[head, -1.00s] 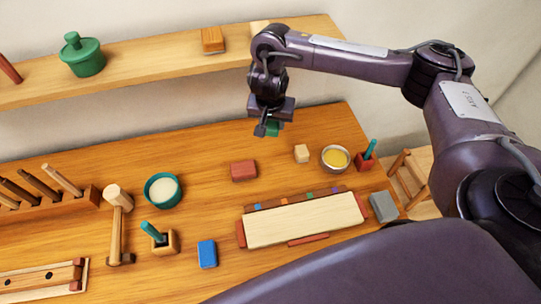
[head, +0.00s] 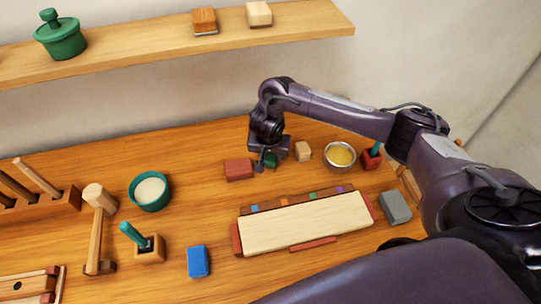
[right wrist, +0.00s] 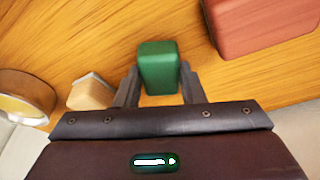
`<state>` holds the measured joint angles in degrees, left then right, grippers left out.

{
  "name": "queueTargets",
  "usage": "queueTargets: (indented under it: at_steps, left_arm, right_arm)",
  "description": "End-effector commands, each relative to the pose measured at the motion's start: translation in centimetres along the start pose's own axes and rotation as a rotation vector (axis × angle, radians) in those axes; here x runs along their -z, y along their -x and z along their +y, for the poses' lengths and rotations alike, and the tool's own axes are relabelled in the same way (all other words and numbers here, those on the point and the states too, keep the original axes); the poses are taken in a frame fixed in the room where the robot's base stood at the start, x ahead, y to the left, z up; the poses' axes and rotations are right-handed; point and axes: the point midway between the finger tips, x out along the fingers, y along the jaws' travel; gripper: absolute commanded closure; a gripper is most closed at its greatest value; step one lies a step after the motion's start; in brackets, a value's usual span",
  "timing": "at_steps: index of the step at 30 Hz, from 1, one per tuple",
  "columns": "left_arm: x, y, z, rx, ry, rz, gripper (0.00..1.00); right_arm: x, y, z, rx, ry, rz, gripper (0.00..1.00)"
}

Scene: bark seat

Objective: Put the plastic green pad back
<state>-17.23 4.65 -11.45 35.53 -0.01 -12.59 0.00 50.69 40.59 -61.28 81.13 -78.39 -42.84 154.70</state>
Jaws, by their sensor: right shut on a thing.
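The green pad (head: 271,160) is between the fingers of my right gripper (head: 265,163), at the back of the table. In the right wrist view the pad (right wrist: 158,66) is a small rounded green block, with a finger of the gripper (right wrist: 158,88) on each side. The gripper is shut on it, pointing down. The pad is low over the wood or touching it; I cannot tell which. It sits between a red block (head: 239,169) on the left and a cream block (head: 303,151) on the right, apart from both. My left gripper is not in view.
A bowl of yellow stuff (head: 340,156) and a red holder (head: 371,158) stand to the right. A long pale board (head: 305,223) and a grey block (head: 395,207) lie in front. A shelf (head: 130,66) above holds a green pot (head: 61,37) and two blocks.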

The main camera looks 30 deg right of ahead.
Motion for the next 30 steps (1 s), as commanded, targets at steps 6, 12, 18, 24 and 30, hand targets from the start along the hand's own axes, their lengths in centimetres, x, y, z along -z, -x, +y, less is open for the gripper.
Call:
queueTargets:
  at_steps: [6,12,18,24,30]
  left_arm:
    - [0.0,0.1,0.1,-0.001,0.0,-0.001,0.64]
    - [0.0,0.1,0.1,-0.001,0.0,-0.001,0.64]
    - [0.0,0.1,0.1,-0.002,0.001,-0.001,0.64]
    - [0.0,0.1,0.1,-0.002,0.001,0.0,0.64]
    - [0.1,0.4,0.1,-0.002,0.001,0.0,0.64]
  right_arm:
    - [0.0,0.1,-0.1,0.001,0.0,0.001,0.82]
    - [-0.1,-0.2,0.0,0.001,0.001,0.0,0.55]
    - [-0.1,-0.2,0.0,0.001,0.001,0.0,0.42]
    - [0.0,-0.1,0.0,0.001,0.001,0.001,0.42]
    - [0.1,2.3,-0.1,0.005,0.002,0.002,0.42]
